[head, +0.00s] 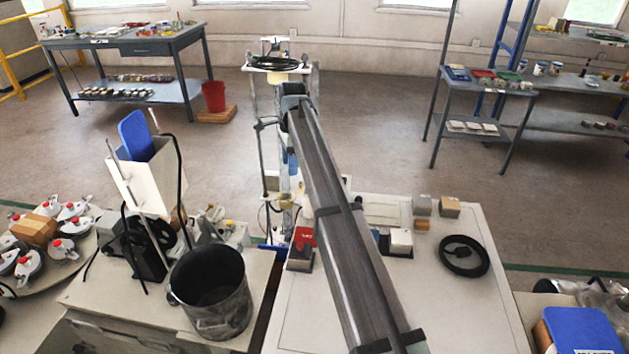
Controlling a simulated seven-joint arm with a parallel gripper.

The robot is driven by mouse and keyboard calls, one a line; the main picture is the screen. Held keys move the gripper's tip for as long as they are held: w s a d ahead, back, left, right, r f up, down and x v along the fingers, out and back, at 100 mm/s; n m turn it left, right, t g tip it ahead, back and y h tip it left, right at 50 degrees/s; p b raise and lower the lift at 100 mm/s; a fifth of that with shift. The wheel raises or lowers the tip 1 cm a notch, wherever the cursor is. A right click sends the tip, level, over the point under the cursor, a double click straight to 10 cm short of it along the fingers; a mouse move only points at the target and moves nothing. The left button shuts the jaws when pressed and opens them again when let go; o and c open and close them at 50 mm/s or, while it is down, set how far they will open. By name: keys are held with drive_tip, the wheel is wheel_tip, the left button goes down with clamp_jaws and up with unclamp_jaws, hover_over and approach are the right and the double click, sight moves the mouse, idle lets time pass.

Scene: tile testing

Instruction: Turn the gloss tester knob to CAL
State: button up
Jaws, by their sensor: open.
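My dark grey arm runs from the bottom middle up to the middle of the head view and covers the centre of the scene. I cannot make out my gripper or its fingers. I see no knob or CAL mark, and cannot tell which device is the gloss tester. On the right-hand bench (310,310) a dark block with a red top (302,242) sits left of my arm. A small white box (401,240) on a dark base sits right of my arm. What lies directly behind my arm is hidden.
A dark bucket (212,290) and a white hopper with a blue panel (145,180) stand on the left. A tall stand (262,130) rises behind my arm. The bench's front right is clear.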

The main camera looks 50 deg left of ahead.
drive_tip(key=w+d+r+m, duration=0.15)
drive_tip(key=w+r, duration=0.25)
drive_tip(key=w, duration=0.4)
drive_tip(key=shift+n+t, duration=0.25)
drive_tip(key=shift+t, duration=0.15)
drive_tip(key=f, duration=1.3)
drive_tip(key=shift+s+d+f, duration=0.2)
drive_tip(key=shift+d, duration=0.1)
clamp_jaws()
